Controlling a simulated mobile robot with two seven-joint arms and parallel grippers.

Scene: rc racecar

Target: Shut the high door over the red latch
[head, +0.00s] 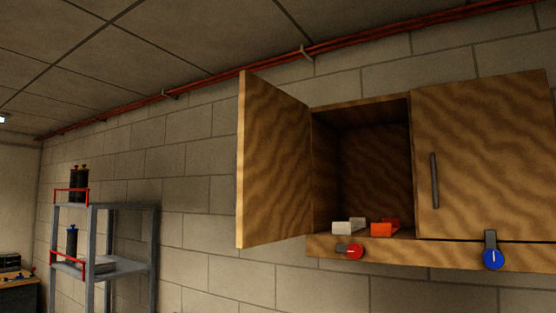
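A wooden wall cabinet hangs at the right of the head view. Its left door (273,160) stands wide open, swung out to the left. The red latch (351,251) is a round red knob on the cabinet's lower rail (395,253), below the open compartment (375,165). Its grey lever points to the left, clear of the opening. The right door (483,155) is shut, with a dark vertical handle (434,181). A blue latch (493,256) sits under it, with its grey lever pointing up across the door's lower edge. Neither of my grippers shows.
In the open compartment lie a white block-like object (349,226) and an orange-red one (384,228), near the front edge. A grey metal shelf (125,267) with dark bottles stands at the left. Wall between shelf and cabinet is bare.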

